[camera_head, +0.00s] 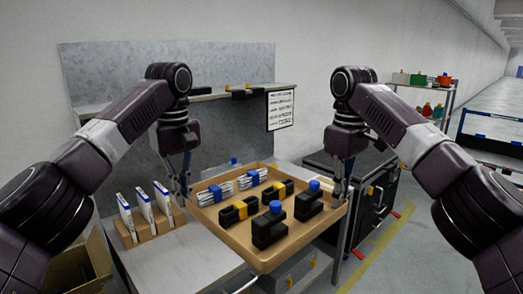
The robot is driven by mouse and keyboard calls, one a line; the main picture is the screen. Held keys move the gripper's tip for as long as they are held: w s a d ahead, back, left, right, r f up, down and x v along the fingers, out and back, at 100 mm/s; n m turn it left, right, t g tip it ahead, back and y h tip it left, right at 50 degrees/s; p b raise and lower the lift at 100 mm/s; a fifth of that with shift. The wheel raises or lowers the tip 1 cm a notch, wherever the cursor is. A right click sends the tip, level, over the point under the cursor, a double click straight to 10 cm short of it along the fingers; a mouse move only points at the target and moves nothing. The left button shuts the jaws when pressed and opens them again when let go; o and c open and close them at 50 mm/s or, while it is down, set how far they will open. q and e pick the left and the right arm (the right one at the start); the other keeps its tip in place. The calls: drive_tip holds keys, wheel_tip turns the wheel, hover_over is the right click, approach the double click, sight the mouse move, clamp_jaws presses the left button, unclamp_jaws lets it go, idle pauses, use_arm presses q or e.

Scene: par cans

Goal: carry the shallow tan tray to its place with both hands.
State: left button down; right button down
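The shallow tan tray (227,239) is in the middle of the head view. The tray's near part reaches out past the bench edge. Whether its underside touches the bench is hidden.
A grey bench (180,262) lies under and left of the tray, with a tan holder of white cards (145,205). A shelf (215,94) runs behind. A black case (376,190) stands right of the tray. A cardboard box (85,265) is at lower left. Floor is open at right.

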use_arm(q)
drive_tip(key=shift+w+d+r, duration=0.1)
drive_tip(key=shift+w+r, duration=0.05)
drive_tip(key=shift+r, duration=0.25)
use_arm(e)
drive_tip(key=shift+w+a+r, duration=0.15)
drive_tip(key=shift+r, duration=0.25)
